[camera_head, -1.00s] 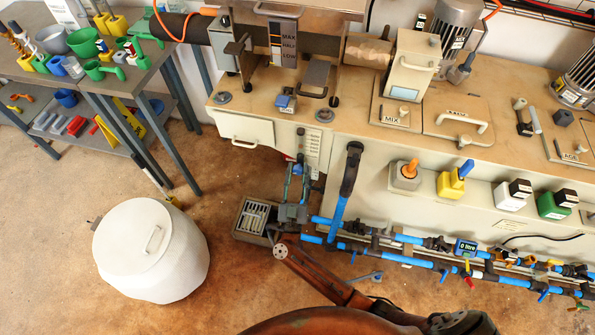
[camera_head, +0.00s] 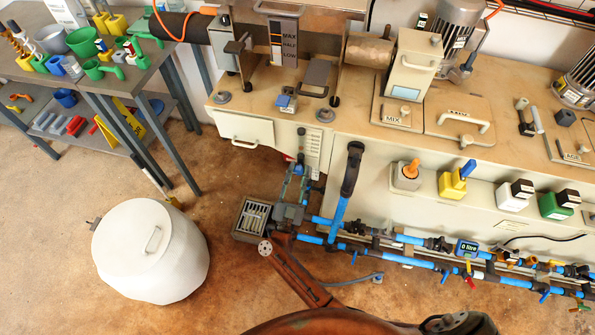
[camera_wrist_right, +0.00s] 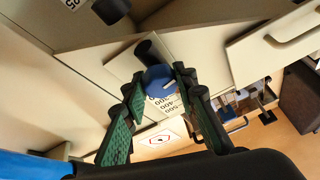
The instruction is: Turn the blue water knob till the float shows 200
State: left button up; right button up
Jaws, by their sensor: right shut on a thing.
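The blue water knob (camera_wrist_right: 160,79) shows in the right wrist view, between the green-padded fingers of my right gripper (camera_wrist_right: 155,90). The gripper is shut on it, with a finger on each side. A white mark shows on the knob's face. Behind it is a scale label (camera_wrist_right: 165,104) with printed numbers. In the head view my right gripper (camera_head: 299,172) reaches up to the machine's front, below a numbered scale strip (camera_head: 313,148). My left gripper is not in view.
Blue pipes (camera_head: 400,258) with small valves run along the machine's foot. A small display (camera_head: 467,248) on them reads 0 litre. A floor drain (camera_head: 251,218) lies beside my right arm. A white lidded drum (camera_head: 150,250) stands left on open floor.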

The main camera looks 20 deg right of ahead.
jog(key=o, duration=1.2)
jog(key=shift+c, duration=0.2)
